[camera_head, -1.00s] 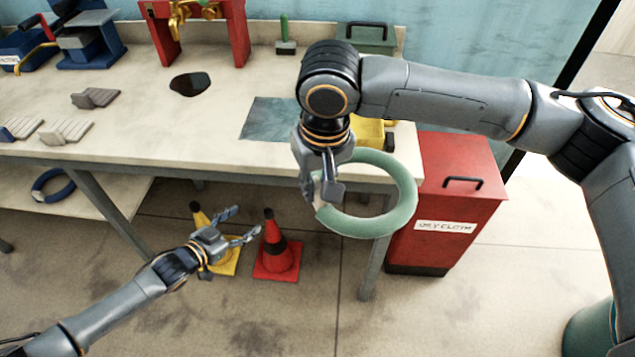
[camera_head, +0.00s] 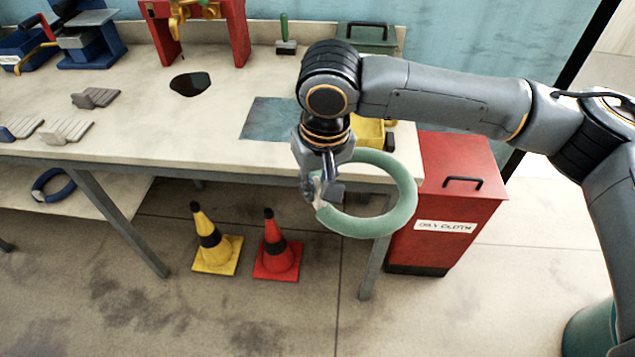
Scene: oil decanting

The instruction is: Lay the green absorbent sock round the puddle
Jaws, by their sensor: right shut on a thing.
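The green absorbent sock (camera_head: 372,227) is a thick ring, hanging in front of the bench's front edge. My right gripper (camera_head: 317,200) is shut on the ring's left side and holds it clear of the bench top. The puddle (camera_head: 190,84) is a small dark pool on the bench top, up and to the left of the sock, apart from it. My right wrist hides part of the bench edge behind it. My left gripper is out of view.
A blue-grey cloth (camera_head: 268,118) lies on the bench (camera_head: 150,135) right of the puddle. A red stand (camera_head: 232,35) is behind the puddle, and grey wedges (camera_head: 95,97) lie left. A yellow cone (camera_head: 216,250), a red cone (camera_head: 277,255) and a red bin (camera_head: 447,205) stand on the floor.

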